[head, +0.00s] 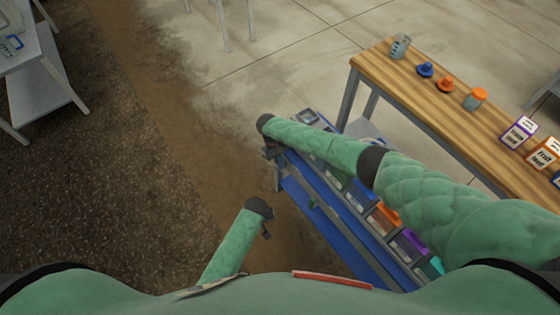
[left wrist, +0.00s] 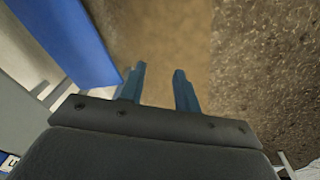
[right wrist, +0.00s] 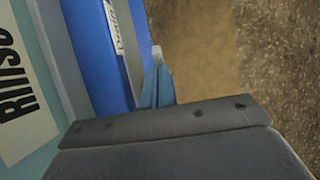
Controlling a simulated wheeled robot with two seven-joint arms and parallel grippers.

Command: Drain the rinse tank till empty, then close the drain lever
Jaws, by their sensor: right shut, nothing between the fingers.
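The rinse tank shows in the right wrist view as a pale wall with a label reading "Rinse" (right wrist: 22,90), at the left edge. A blue rail (right wrist: 90,55) runs beside it, with a small label that seems to read "Drain" (right wrist: 116,28). I cannot make out the drain lever or the water level. My right gripper (right wrist: 157,72) is shut and empty beside the blue rail, near that label; in the head view it is at the far end of the skid (head: 325,225). My left gripper (left wrist: 158,80) is open and empty, over the floor beside the skid.
Coloured containers, orange (head: 384,216) and purple (head: 408,245), line the skid, partly hidden by my right arm. A wooden bench (head: 430,95) at the right holds jars, caps and boxes. A white table (head: 35,75) stands at the upper left. The floor left of the skid is clear.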

